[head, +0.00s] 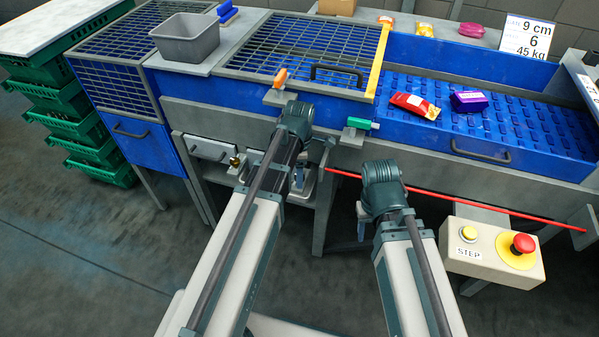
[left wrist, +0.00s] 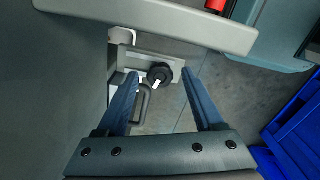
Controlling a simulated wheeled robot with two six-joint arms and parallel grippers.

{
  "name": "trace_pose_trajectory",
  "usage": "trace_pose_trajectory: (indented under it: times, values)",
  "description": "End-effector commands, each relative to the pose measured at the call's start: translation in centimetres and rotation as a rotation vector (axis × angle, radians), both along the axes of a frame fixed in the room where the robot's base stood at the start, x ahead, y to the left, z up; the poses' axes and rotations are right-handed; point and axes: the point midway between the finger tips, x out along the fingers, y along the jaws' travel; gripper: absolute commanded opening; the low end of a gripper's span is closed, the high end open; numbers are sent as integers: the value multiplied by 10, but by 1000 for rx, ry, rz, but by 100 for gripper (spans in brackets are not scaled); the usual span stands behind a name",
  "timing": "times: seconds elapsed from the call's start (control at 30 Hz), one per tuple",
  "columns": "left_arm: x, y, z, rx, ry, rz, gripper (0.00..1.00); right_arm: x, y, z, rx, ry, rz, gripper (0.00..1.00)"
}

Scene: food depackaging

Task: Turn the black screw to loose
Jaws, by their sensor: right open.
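The black screw (left wrist: 163,73) shows in the left wrist view as a dark round knob on a grey bracket (left wrist: 130,62). My left gripper (left wrist: 159,76) is open, with one finger on each side of the knob. A gap shows between the knob and each finger, so it is not clasped. In the head view my left gripper (head: 298,180) is below the front edge of the machine, partly covered by my arm, and I cannot make out the black screw there. My right gripper (head: 361,222) hangs low, mostly hidden behind its arm, away from the screw.
A bent grey handle (left wrist: 144,100) sits just beside the knob, near the left finger. A pale bar (left wrist: 150,22) crosses above. In the head view, an orange handle (head: 280,78), a green handle (head: 362,124) and a red rod (head: 450,196) are nearby.

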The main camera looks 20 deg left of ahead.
Motion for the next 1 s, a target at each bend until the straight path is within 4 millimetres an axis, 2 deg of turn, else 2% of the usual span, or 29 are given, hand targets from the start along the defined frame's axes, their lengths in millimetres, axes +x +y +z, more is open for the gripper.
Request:
trace_pose_trajectory:
  times: [0.27, 0.47, 1.0]
  values:
    - [0, 0, 0, 0, 0, -1, 70, 0, 0, 0, 0, 0, 0, 50]
    - [0, 0, 8, 0, 0, -1, 70, 0, 0, 8, 0, 0, 0, 50]
    - [0, 0, 71, 0, 0, -1, 70, 0, 0, 71, 0, 0, 0, 50]
